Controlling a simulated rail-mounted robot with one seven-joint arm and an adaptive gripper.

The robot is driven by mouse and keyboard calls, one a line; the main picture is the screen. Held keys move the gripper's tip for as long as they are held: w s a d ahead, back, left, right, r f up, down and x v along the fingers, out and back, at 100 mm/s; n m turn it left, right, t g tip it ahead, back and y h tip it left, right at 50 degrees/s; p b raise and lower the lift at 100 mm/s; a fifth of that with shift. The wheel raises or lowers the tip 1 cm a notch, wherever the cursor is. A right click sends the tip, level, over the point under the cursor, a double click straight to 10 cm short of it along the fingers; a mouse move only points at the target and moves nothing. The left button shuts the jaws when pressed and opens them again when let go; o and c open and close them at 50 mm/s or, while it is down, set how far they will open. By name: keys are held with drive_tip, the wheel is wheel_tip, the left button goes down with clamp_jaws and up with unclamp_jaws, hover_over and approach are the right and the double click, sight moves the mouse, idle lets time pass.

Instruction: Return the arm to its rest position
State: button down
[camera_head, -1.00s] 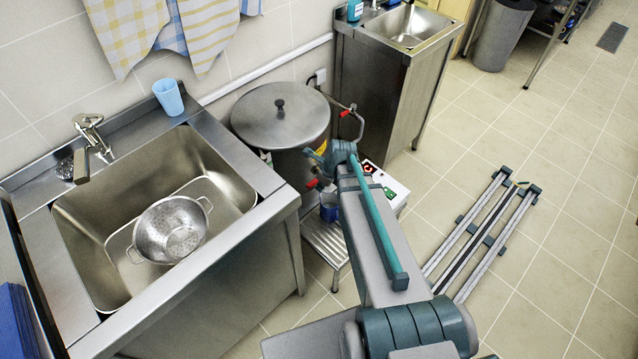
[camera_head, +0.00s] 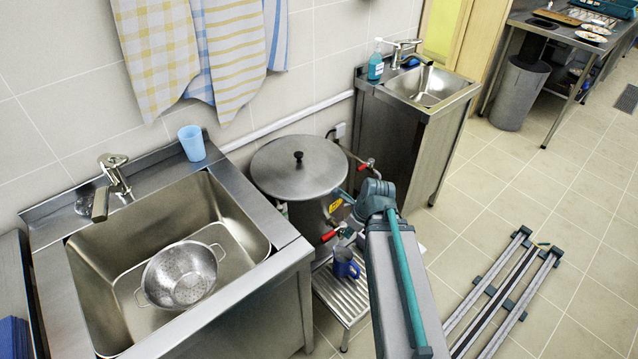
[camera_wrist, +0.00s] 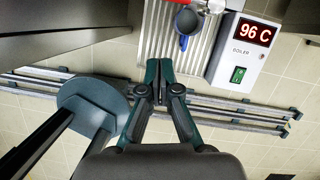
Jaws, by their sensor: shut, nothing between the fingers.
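My gripper (camera_wrist: 158,66) is shut and empty, its two fingertips together in the wrist view. It is over the floor side of the slatted stand, apart from the blue mug (camera_wrist: 183,42). In the head view my arm reaches in from the bottom, and its end largely hides the gripper. The blue mug (camera_head: 345,263) stands on the slatted metal stand (camera_head: 338,297) below the lidded boiler pot (camera_head: 299,168).
A boiler box (camera_wrist: 241,50) reads 96 C beside the stand. Red-handled taps (camera_head: 330,235) stick out near my arm. A sink (camera_head: 165,250) holding a colander (camera_head: 180,274) is at left; a smaller sink cabinet (camera_head: 405,130) is behind.

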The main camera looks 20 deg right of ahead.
drive_tip(key=s+a+f+n+g, duration=0.2)
drive_tip(key=s+f+n, duration=0.5)
drive_tip(key=n, duration=0.4)
drive_tip(key=s+a+f+n+g, duration=0.15)
drive_tip(key=s+f+n, duration=0.35)
drive_tip(key=f+n, duration=0.5)
drive_tip(key=s+a+f+n+g, duration=0.1)
drive_tip(key=s+f+n+g, duration=0.1)
drive_tip(key=s, duration=0.5)
drive_tip(key=s+a+f+n+g+h, duration=0.1)
drive_tip(key=s+a+f+n+g, duration=0.1)
drive_tip(key=s+f, duration=0.3)
drive_tip(key=s+a+f+n+g+h, duration=0.1)
drive_tip(key=s+a+f+n+g, duration=0.1)
drive_tip(key=s, duration=0.7)
wheel_tip(320, 180, down, 2)
drive_tip(key=shift+s+f+n, duration=0.2)
drive_tip(key=shift+s+n, duration=0.1)
drive_tip(key=shift+n, duration=0.4)
